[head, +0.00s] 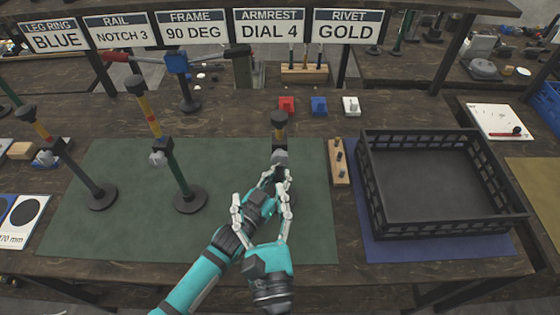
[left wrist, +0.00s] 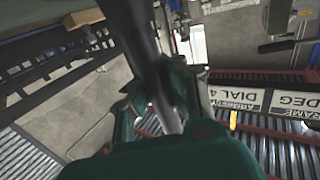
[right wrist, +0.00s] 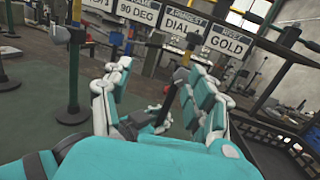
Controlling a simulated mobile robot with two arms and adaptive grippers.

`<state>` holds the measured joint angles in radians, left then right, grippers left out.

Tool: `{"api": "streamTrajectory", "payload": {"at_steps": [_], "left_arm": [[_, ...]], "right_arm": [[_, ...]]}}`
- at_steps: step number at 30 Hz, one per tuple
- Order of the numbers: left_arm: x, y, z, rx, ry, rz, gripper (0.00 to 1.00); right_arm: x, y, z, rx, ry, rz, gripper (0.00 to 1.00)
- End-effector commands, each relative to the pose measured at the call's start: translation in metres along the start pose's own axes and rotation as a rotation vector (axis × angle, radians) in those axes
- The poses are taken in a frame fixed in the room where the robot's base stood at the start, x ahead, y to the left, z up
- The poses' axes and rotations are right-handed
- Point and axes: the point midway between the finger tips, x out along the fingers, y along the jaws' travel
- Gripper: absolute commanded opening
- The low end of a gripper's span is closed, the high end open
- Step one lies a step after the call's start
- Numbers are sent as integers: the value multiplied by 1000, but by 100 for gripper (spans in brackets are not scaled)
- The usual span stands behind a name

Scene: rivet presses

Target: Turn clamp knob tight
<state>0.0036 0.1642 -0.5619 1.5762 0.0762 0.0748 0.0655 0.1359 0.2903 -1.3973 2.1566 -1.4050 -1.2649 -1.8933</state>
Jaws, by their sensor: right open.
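The stand on the right of the green mat has an upright post (head: 280,131) with a yellow-brown band and a dark cap. A grey clamp knob (head: 280,156) sits on it. My left gripper (head: 275,177) is at the post just below the knob; in the left wrist view its fingers lie on both sides of the dark post (left wrist: 145,45) and appear closed on it. My right gripper (head: 262,207) is open and empty, nearer the front and below the left one. Its spread fingers also show in the right wrist view (right wrist: 158,100). My grippers hide the lower post.
Two similar stands (head: 176,165) (head: 75,165) rise at the left of the green mat (head: 110,225). A black crate (head: 445,235) stands at the right, with a wooden peg block (head: 339,177) beside it. Red, blue and white blocks (head: 319,103) lie behind. Signs hang above.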

Motion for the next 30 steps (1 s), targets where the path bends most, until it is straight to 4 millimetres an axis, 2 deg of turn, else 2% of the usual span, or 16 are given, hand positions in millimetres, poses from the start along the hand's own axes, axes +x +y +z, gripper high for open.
{"api": "streamTrajectory", "payload": {"at_steps": [3,8,11,24,30], "left_arm": [[0,0,1,-1,-1,1,0],[0,0,0,-1,-1,1,0],[0,0,0,-1,-1,1,0],[0,0,0,-1,0,0,0],[0,0,0,-1,0,0,0]], "right_arm": [[-18,-23,-12,10,85,-107,58],[-20,-35,-18,9,122,-157,58],[-8,-37,-19,9,120,-158,58],[74,-49,-29,9,118,-156,58],[90,-52,-32,9,121,-155,58]]}}
